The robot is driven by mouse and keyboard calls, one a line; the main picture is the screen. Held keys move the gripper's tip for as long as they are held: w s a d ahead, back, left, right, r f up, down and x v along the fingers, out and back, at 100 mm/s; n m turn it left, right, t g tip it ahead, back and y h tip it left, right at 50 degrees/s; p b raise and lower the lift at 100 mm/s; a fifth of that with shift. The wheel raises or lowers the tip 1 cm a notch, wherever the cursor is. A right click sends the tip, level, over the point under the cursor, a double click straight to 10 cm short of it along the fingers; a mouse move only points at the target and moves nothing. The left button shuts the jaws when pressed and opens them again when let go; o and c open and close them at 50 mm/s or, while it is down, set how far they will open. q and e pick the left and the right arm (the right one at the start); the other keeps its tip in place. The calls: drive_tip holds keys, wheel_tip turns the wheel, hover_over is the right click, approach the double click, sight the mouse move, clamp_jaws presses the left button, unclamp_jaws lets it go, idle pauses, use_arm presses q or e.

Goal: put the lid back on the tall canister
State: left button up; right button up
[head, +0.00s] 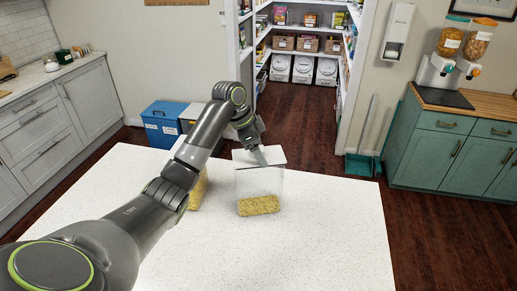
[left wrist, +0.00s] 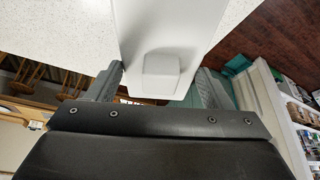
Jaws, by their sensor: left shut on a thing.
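A clear tall canister (head: 258,188) with yellow pasta-like pieces at its bottom stands upright on the white counter. A pale lid (head: 274,154) is at the canister's top, level with the rim; I cannot tell whether it is seated or just above it. My left gripper (head: 258,155) reaches over from the left and is shut on the lid. In the left wrist view the white lid (left wrist: 172,25), with a raised knob-like block (left wrist: 161,68), is between the two fingers (left wrist: 158,85). My right gripper is not in view.
A second container with yellow contents (head: 198,194) stands left of the canister, partly hidden behind my left arm. The white speckled counter (head: 320,245) is clear in front and to the right.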

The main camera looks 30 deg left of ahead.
use_arm(q)
drive_tip(key=shift+f, duration=0.4)
idle(0.3)
drive_tip(key=shift+f+p, duration=0.25)
drive_tip(key=shift+p, duration=0.25)
drive_tip(key=o, duration=1.1)
wheel_tip(320, 180, up, 5)
drive_tip(key=p, duration=0.5)
drive_tip(key=shift+f, duration=0.1)
drive_tip(key=shift+r, duration=1.1)
